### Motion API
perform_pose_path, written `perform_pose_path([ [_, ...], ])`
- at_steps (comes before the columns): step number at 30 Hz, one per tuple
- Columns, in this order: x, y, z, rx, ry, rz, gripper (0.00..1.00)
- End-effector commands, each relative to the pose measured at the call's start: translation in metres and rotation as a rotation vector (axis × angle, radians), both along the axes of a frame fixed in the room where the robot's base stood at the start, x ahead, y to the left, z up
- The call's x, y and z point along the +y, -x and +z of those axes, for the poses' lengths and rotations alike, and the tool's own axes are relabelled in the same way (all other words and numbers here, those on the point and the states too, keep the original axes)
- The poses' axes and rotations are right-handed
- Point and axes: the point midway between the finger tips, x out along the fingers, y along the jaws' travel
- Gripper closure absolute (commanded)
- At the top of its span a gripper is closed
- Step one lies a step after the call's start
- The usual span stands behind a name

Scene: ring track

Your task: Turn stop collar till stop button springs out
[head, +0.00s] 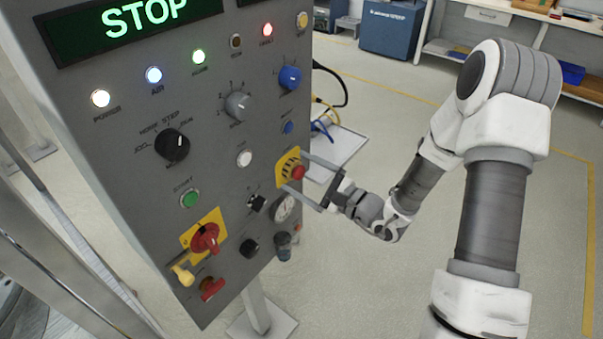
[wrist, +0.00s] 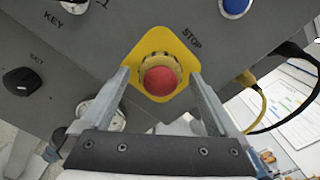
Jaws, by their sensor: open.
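The red stop button (head: 297,172) sits on a yellow plate (head: 283,161) near the right edge of the grey panel. In the wrist view the red button (wrist: 160,81) shows in front of a yellowish collar (wrist: 158,62), on the yellow plate (wrist: 185,60) marked STOP. My gripper (head: 295,171) is open, with one finger on either side of the button. In the wrist view the fingers of my gripper (wrist: 160,85) stand left and right of the collar, apart from it as far as I can tell. Whether the button is pressed in is unclear.
The grey panel (head: 130,115) carries several knobs and lamps, and its display (head: 130,25) reads STOP. A red rotary switch (head: 205,238) is at lower left. Cables (wrist: 262,100) hang right of the panel. Open floor lies right of it.

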Motion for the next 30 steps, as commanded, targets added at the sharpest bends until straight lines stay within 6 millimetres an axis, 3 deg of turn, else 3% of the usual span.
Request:
perform_pose_path([
  [5, -0.0002, 0.0001, -0.0001, 0.000, 0.000, 0.000, 0.06],
  [19, -0.0006, 0.0003, 0.0000, 0.000, 0.000, 0.000, 0.90],
  [30, -0.0011, 0.0002, 0.0007, 0.056, -0.043, -0.001, 0.90],
])
